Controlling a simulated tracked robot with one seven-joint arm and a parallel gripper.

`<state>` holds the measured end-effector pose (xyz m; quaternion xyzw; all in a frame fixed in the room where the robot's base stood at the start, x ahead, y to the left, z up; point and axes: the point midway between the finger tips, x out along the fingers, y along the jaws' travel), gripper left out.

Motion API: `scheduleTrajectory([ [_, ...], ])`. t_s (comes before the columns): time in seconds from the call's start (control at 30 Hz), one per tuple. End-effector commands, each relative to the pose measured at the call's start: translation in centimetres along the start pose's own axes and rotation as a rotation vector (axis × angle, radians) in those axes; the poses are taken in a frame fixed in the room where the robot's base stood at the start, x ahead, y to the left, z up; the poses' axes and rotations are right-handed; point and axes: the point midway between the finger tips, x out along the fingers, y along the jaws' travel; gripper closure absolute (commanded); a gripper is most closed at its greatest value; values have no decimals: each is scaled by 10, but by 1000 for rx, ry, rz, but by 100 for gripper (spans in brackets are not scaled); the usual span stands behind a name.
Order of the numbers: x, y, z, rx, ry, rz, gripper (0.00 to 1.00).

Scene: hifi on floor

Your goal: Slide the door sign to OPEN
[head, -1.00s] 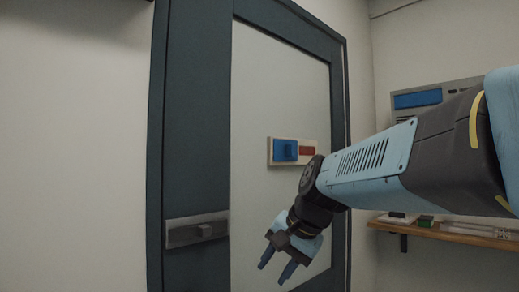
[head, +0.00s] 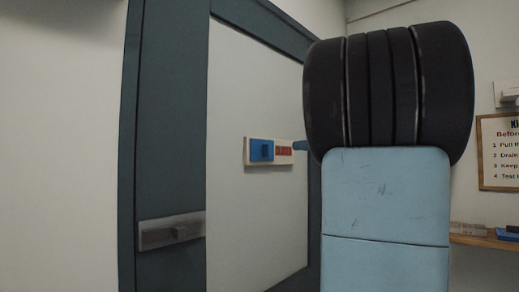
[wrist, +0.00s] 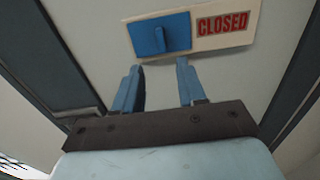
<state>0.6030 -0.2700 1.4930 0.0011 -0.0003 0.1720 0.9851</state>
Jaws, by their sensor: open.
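The door sign (head: 286,161) is a pale plate on the door's light panel, with a blue slider (head: 261,150) at its left and a red area at its right. In the wrist view the slider (wrist: 160,36) has a raised upright tab, and the red label (wrist: 222,24) beside it reads CLOSED. My gripper (wrist: 158,72) is open and empty, its two blue fingers pointing at the sign from below in that view. The fingers appear apart from the slider. In the head view my arm hides most of the gripper; only a blue fingertip shows by the sign's right end.
The door (head: 165,110) has a dark frame and a metal latch plate (head: 171,231) at lower left. At the right are a wall notice (head: 498,150) and a shelf (head: 485,241) with small items. The panel around the sign is clear.

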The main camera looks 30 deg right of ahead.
Motion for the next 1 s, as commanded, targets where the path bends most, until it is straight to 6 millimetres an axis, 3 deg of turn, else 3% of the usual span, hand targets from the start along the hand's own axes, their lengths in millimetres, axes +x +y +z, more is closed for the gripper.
scheduleTrajectory([
  [0.17, 21, 0, 0, 1, -1, 2, 60],
  [0.7, 112, 2, 0, -1, 1, 3, 60],
  [1.0, 135, 2, 0, -2, 1, 3, 60],
])
